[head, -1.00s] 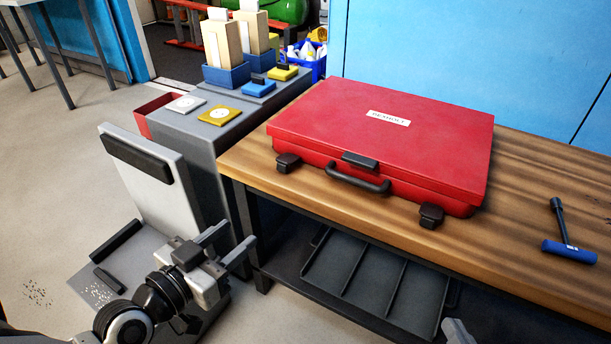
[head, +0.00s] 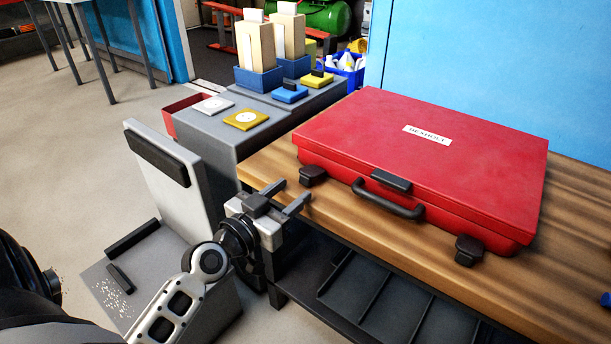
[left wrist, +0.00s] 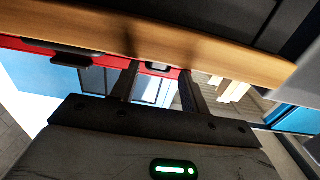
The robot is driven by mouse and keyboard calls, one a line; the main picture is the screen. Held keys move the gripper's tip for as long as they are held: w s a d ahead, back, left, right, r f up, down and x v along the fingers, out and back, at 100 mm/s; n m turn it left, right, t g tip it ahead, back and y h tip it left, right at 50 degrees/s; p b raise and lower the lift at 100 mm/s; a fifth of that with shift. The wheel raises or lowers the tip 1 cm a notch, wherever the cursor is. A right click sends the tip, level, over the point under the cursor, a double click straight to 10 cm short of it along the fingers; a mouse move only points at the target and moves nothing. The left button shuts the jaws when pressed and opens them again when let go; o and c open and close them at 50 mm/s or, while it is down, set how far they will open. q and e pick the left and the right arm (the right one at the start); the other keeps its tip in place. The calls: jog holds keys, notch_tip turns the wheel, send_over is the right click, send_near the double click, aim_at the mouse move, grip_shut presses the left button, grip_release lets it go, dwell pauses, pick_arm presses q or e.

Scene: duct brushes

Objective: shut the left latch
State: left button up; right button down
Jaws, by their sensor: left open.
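The red case (head: 420,160) lies on the wooden bench top with its lid down. The left latch (head: 312,175) is a dark block at the left of its front face and sticks outward. The right latch (head: 470,250) sticks out likewise. A black handle (head: 388,200) sits between them. My left gripper (head: 291,192) is open and empty at the bench's front left edge, just in front of the left latch and seemingly apart from it. In the left wrist view, the open fingers (left wrist: 158,78) point toward the case's red front. My right gripper is out of view.
The wooden bench top (head: 400,245) has its front edge beside my left gripper. Left of it stands a grey cabinet (head: 215,135) with blue holders and coloured pads. A blue panel (head: 480,60) rises behind the case. Bare bench lies in front of the case.

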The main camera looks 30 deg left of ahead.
aim_at(303, 182)
pick_arm(q)
jog(key=w, duration=0.5)
jog(key=shift+w+d, duration=0.2)
jog(key=shift+w, duration=0.1)
